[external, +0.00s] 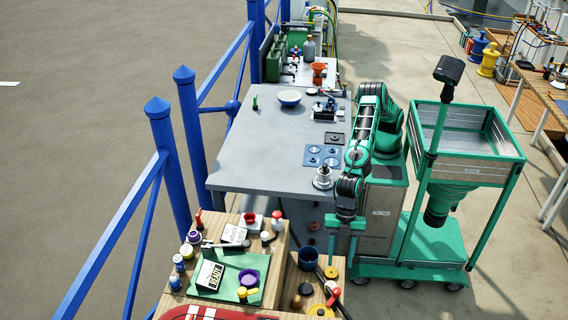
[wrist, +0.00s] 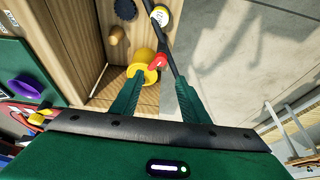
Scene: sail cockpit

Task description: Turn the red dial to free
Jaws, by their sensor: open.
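A small red piece (external: 333,294) shows beside a yellow round part (external: 320,311) at the right side of the wooden bench; it may be the red dial. In the wrist view the red piece (wrist: 157,62) lies beyond and between my fingertips, with the yellow part (wrist: 145,68) at its left. My gripper (external: 344,252) is open and empty, pointing down above the bench's right edge. In the wrist view my gripper (wrist: 160,82) shows two green fingers spread apart, not touching the red piece. No "free" mark is legible.
A dark rod (wrist: 170,42) runs past the red piece. A green mat (external: 255,268) with small items lies left. The grey table (external: 265,155) is behind; open floor lies right.

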